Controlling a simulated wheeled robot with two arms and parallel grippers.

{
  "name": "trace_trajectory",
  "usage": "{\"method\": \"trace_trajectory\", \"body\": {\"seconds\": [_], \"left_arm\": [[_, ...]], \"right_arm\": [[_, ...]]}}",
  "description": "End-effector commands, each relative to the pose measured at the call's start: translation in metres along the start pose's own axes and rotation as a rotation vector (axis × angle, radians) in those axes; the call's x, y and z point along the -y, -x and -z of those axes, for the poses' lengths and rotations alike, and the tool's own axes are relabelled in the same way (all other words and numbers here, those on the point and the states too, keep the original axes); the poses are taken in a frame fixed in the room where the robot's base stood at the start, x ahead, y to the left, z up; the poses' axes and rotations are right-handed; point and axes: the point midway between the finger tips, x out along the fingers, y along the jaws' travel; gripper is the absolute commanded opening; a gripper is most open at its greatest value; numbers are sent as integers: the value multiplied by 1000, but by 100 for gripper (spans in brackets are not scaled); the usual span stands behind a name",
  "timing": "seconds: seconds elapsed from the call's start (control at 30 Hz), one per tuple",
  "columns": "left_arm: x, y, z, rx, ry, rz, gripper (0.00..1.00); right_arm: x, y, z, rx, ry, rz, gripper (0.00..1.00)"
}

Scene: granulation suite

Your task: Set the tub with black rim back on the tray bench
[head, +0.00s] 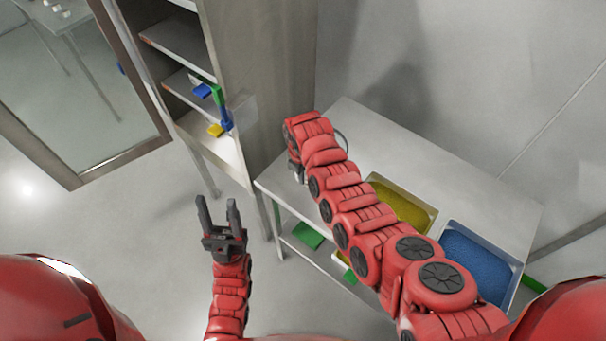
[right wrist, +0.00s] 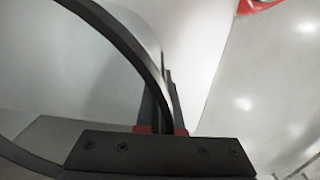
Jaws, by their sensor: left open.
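The tub with black rim (right wrist: 132,45) fills the left of the right wrist view, its dark curved rim running between the fingers of my right gripper (right wrist: 168,85). These fingers are close together on the rim. In the head view my right arm covers most of the tub; only a thin arc of it (head: 344,141) shows over the tray bench (head: 480,187). I cannot tell whether its base touches the bench top. My left gripper (head: 218,203) is open and empty over the floor, left of the bench.
A yellow-filled tray (head: 433,209) and a blue-filled tray (head: 512,266) sit on the bench's front part. The bench's back strip is clear. A green item (head: 308,235) lies below the bench top.

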Motion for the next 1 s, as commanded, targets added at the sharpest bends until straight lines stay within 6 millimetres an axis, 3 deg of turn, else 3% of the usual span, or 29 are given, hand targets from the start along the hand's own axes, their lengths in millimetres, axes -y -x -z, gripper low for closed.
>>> {"method": "trace_trajectory", "body": {"seconds": [0.37, 0.57, 1.0], "left_arm": [[0, 2, 0, 0, 0, 0, 50], [0, 1, 0, 0, 0, 0, 50], [0, 2, 0, 0, 0, 0, 50]], "right_arm": [[0, -6, 1, -3, -1, -1, 0], [0, -5, 0, -2, 0, -1, 33], [0, 1, 1, -2, 1, -1, 33]]}}
